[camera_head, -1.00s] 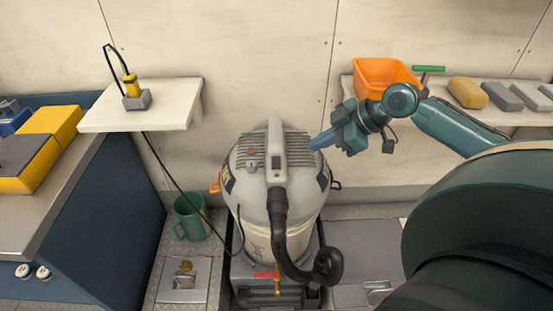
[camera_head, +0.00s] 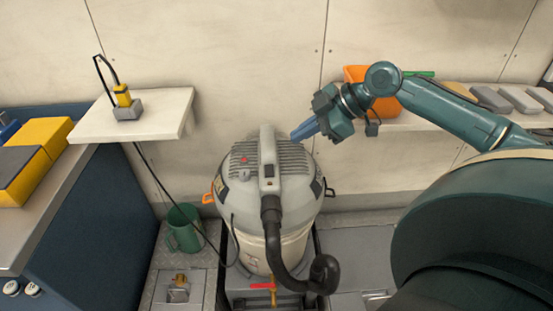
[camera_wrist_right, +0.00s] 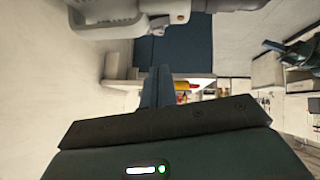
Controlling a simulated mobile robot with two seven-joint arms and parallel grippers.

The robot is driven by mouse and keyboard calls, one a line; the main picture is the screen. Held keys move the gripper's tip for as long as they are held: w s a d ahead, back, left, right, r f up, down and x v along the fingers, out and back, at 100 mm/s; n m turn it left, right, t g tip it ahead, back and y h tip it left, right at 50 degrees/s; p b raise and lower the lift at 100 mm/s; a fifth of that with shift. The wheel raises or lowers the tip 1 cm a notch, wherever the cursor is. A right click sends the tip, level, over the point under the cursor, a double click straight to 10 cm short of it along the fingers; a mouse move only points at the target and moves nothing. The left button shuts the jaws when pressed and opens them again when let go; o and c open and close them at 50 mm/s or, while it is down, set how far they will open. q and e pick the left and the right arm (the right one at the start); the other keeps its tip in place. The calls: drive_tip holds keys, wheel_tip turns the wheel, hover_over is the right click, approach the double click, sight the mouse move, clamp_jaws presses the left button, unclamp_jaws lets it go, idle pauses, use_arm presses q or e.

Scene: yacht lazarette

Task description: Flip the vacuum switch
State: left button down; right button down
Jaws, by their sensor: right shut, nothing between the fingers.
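The vacuum (camera_head: 285,193) stands upright in the middle, a grey domed head on a pale drum with a black hose at the front. A small dark panel (camera_head: 268,170) sits on its top handle, and a red round button (camera_head: 244,160) is left of the handle. I cannot tell which is the switch. My right gripper (camera_head: 297,135) is shut and empty at the back right of the vacuum's head, pointing left; contact is unclear. Its fingers (camera_wrist_right: 157,88) show in the right wrist view, with the vacuum's grey head (camera_wrist_right: 110,12) at the top. My left gripper is not seen.
A white shelf (camera_head: 165,115) with a yellow plug is at left, its black cable hanging down. A green mug (camera_head: 184,230) stands on the floor. An orange bin (camera_head: 362,76) and several blocks are on the right shelf, behind my right arm. A pale wall stands behind.

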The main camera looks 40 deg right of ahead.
hover_over(269, 170)
drive_tip(key=s+d, duration=0.2)
drive_tip(key=f, duration=0.4)
drive_tip(key=shift+w+a+f, duration=0.15)
drive_tip(key=shift+a+f, duration=0.05)
drive_tip(key=shift+f, duration=0.05)
drive_tip(key=f, duration=0.3)
drive_tip(key=shift+w+f, duration=0.35)
drive_tip(key=shift+w, duration=0.05)
drive_tip(key=shift+w+f, duration=0.1)
drive_tip(key=shift+f, duration=0.4)
drive_tip(key=shift+d+p, duration=0.1)
drive_tip(key=shift+p, duration=0.2)
